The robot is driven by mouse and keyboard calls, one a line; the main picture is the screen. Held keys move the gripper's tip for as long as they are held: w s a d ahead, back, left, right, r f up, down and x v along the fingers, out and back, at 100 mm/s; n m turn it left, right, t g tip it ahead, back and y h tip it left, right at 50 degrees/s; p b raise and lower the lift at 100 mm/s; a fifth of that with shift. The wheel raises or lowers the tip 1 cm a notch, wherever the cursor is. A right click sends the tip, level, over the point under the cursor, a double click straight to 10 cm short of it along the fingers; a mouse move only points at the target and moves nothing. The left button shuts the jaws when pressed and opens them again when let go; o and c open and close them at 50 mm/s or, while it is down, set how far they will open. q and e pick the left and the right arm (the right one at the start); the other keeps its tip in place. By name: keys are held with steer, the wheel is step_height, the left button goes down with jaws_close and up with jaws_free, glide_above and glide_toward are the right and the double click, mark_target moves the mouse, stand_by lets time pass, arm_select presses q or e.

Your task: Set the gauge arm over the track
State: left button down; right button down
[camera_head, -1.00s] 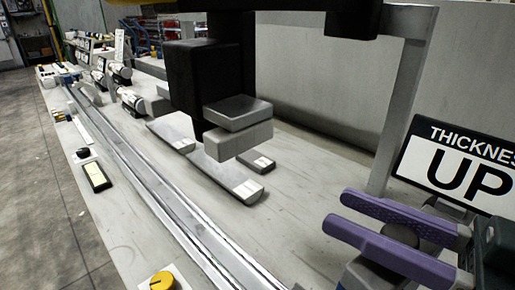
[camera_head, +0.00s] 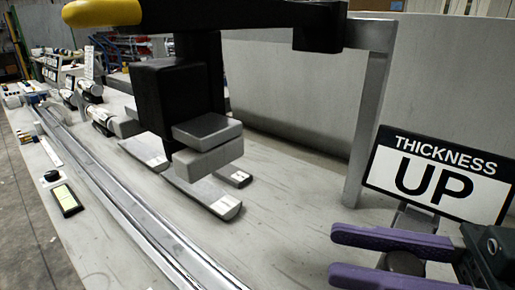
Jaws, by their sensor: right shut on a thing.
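The gauge arm (camera_head: 270,14) is a black beam with a rounded yellow end (camera_head: 102,12), held up by a grey post (camera_head: 366,130). A black block with a pale grey head (camera_head: 207,143) hangs under the beam. The head hangs right of the track (camera_head: 135,205), a long metal rail, not over it. My right gripper (camera_head: 345,255), with purple fingers, is at the lower right, away from the gauge head. Its fingers stand apart, shut on a dark round piece (camera_head: 405,262), mostly hidden between them. My left gripper is not in view.
A "THICKNESS UP" sign (camera_head: 440,176) stands behind my right gripper. Grey flat pieces (camera_head: 203,190) lie on the bench below the gauge head.

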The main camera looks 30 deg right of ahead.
steer(key=c, duration=0.8)
jaws_free()
steer(key=shift+s, duration=0.1)
steer(key=shift+d, duration=0.1)
steer(key=p+v, duration=0.1)
steer(key=v, duration=0.8)
steer(key=shift+s+d, duration=0.25)
steer(key=shift+s, duration=0.05)
